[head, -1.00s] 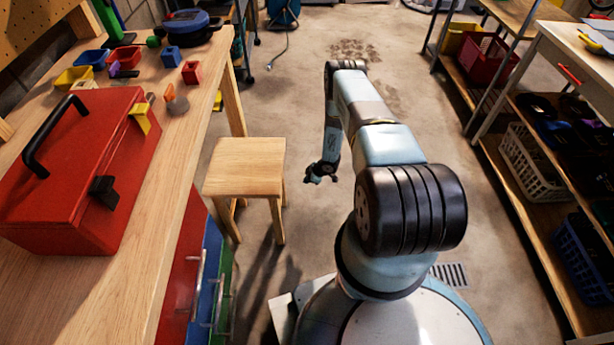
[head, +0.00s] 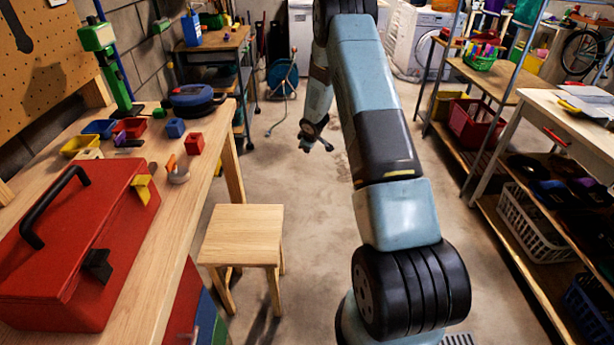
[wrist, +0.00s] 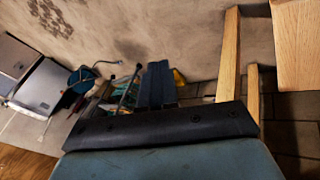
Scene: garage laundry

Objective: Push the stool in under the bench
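The stool (head: 241,236) is light wood with a square seat. It stands upright on the floor at the front side of the bench (head: 178,225), its seat's left edge close to the bench's front edge in the head view. Part of its seat (wrist: 296,45) and legs show at the right of the wrist view. My gripper (head: 317,146) hangs beyond the stool and to its right, apart from it and empty.
A red toolbox (head: 75,245) and small coloured bins lie on the bench. Drawers (head: 187,310) show below its front edge. Shelving with a white basket (head: 532,190) lines the right side. Concrete floor between stool and shelving is clear.

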